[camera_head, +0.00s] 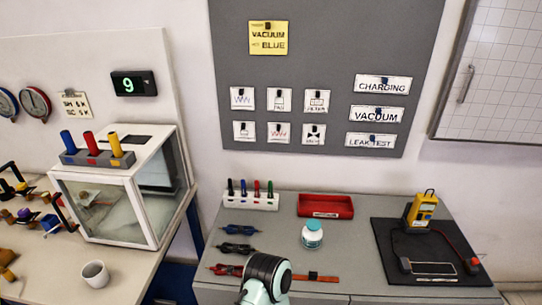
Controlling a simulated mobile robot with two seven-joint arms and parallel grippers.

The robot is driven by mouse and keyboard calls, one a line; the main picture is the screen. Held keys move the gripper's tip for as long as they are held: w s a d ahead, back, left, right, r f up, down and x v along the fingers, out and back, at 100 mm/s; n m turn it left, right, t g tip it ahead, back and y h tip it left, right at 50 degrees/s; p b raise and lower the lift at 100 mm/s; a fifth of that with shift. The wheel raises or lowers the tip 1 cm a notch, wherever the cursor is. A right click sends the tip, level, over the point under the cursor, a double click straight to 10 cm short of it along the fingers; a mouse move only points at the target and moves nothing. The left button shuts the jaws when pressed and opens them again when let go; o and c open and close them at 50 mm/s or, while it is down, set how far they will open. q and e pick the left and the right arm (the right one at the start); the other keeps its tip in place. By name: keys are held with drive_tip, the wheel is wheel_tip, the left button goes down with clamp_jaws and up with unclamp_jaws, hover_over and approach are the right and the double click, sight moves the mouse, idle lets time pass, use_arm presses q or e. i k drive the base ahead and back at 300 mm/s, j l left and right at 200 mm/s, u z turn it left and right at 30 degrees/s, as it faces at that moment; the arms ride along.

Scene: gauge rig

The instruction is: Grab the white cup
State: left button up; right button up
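The white cup (95,274) stands upright on the left bench, near its front edge at the lower left. Its open top faces up and its inside looks greyish. Nothing touches it. Neither of my grippers shows in this view. A rounded pale and black link of one of my arms rises at the bottom middle, well to the right of the cup; its gripper is not visible.
A glass-sided box (122,203) stands behind the cup, with a rack of coloured cylinders (96,156) on top. Valve fittings lie at the far left. The grey cabinet (370,212) holds a red tray (325,205), a white jar (312,235) and a yellow meter (421,211).

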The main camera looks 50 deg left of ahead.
sight(96, 273)
drive_tip(key=i+u, duration=0.1)
drive_tip(key=u, duration=0.3)
drive_tip(key=i+u, duration=0.15)
drive_tip(key=u, duration=0.25)
drive_tip(key=i+l+u, duration=0.1)
drive_tip(key=u, duration=0.3)
drive_tip(key=i+l+u, duration=0.1)
drive_tip(key=u, duration=0.3)
